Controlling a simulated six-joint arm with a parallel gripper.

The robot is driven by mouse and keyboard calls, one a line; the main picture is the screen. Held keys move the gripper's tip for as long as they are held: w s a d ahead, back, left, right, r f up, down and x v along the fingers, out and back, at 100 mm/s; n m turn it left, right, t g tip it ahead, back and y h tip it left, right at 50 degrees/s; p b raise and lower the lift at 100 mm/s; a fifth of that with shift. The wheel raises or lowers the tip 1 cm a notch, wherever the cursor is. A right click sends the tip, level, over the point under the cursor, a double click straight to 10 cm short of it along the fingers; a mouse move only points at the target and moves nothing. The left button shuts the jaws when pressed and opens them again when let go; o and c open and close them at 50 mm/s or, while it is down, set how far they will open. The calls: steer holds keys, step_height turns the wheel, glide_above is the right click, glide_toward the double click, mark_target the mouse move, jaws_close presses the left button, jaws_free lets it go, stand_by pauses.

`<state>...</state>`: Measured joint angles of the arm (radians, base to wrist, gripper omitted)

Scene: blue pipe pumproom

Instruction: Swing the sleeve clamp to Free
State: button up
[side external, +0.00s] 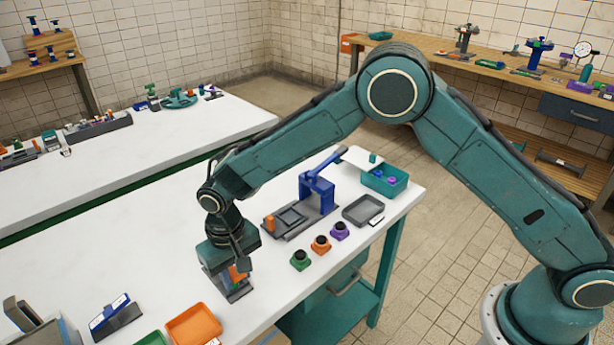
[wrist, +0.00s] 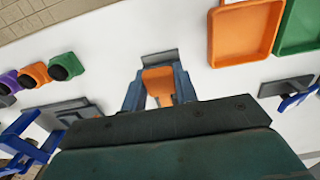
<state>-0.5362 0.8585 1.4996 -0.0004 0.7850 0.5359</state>
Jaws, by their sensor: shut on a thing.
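The sleeve clamp appears to be the small fixture with a grey base (side external: 240,294) and an orange part (wrist: 158,82), on the white table below my wrist. My gripper (side external: 236,270) points down over it, with one finger on each side of the orange part in the wrist view. The gripper is shut on that orange part. My gripper body hides much of the fixture, and I cannot read any Free mark or the exact swing position.
An orange tray (side external: 194,325) and a green tray lie near the front edge. Green (side external: 300,260), orange (side external: 321,244) and purple (side external: 340,231) pieces with black knobs stand to the right. A blue lever press (side external: 316,190) stands behind.

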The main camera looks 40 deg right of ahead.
steer(key=shift+w+r, duration=0.2)
steer(key=shift+r, duration=0.75)
stand_by(0.4)
steer(key=shift+w+r, duration=0.55)
steer(key=shift+r, duration=0.25)
steer(key=shift+w+r, duration=0.5)
steer(key=shift+r, duration=0.25)
stand_by(0.5)
steer(key=shift+w+r, duration=0.5)
steer(key=shift+w, duration=0.25)
steer(key=shift+w+r, duration=0.45)
steer(key=shift+w, duration=0.3)
stand_by(0.5)
steer(key=o, duration=1.5)
steer(key=shift+r, duration=3.45)
